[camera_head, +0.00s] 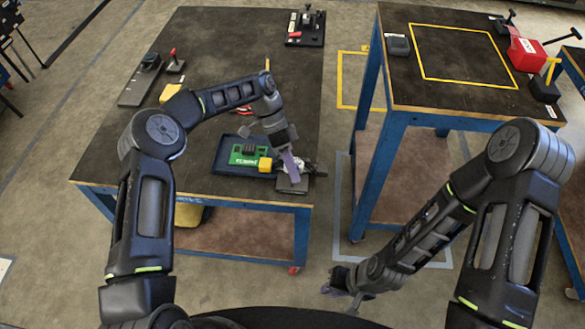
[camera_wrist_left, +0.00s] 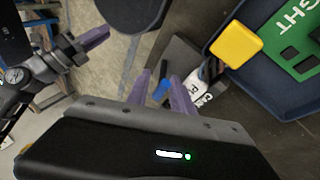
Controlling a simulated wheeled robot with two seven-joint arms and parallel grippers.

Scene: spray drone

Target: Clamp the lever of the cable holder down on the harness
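The cable holder is a dark grey block (camera_head: 291,186) at the near right corner of the left table. The harness, with a white printed label (camera_wrist_left: 202,88), lies across it beside the tray. My left gripper (camera_head: 291,165) points down over the holder. In the left wrist view its purple fingers (camera_wrist_left: 160,85) stand apart, with a blue lever-like piece (camera_wrist_left: 162,90) showing between the tips. I cannot tell whether they touch it. The fingers hide part of the holder in the head view. My right gripper (camera_head: 340,291) hangs low in front of the table, its fingers apart and empty.
A dark blue tray (camera_head: 226,168) holds a green board (camera_head: 240,159) and a yellow block (camera_head: 265,164) just left of the holder. A second table (camera_head: 465,103) with a yellow outlined square stands at right. Floor between the tables is clear.

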